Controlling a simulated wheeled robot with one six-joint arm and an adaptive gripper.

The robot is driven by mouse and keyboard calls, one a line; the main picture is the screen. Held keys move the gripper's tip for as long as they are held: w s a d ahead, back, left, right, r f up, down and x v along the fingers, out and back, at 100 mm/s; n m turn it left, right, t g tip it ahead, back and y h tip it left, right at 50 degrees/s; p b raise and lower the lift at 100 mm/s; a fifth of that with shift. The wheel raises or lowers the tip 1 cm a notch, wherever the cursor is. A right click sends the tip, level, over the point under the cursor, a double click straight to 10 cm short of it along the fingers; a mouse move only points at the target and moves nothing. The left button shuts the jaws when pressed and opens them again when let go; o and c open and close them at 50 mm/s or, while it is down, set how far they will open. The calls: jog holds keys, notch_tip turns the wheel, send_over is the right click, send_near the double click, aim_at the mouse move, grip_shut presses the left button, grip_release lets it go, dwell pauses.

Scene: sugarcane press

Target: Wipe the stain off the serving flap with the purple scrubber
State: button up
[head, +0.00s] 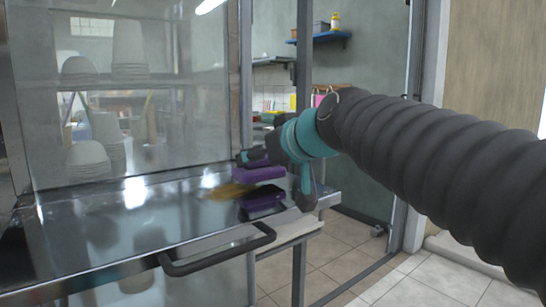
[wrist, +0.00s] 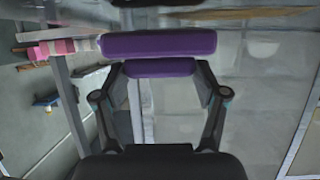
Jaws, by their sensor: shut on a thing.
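The purple scrubber (head: 258,174) is held by my gripper (head: 257,156), which is shut on it. In the head view it appears slightly above the shiny metal serving flap (head: 150,222), with a purple reflection below it. The brown stain (head: 226,192) is a streak on the flap, just left of and partly below the scrubber. In the wrist view the scrubber (wrist: 158,43) spans across the front of my fingers, with a smaller purple part between them. A brown strip, likely the stain (wrist: 240,14), shows at the top edge. Whether the scrubber touches the flap is hard to tell.
A black handle (head: 220,250) runs along the flap's front edge. A glass case (head: 130,100) with stacked white cups and bowls stands behind the flap. A metal post (head: 303,80) rises near my gripper. The tiled floor (head: 345,265) at right is clear.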

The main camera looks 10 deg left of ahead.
jog(key=shift+f+b, duration=0.65)
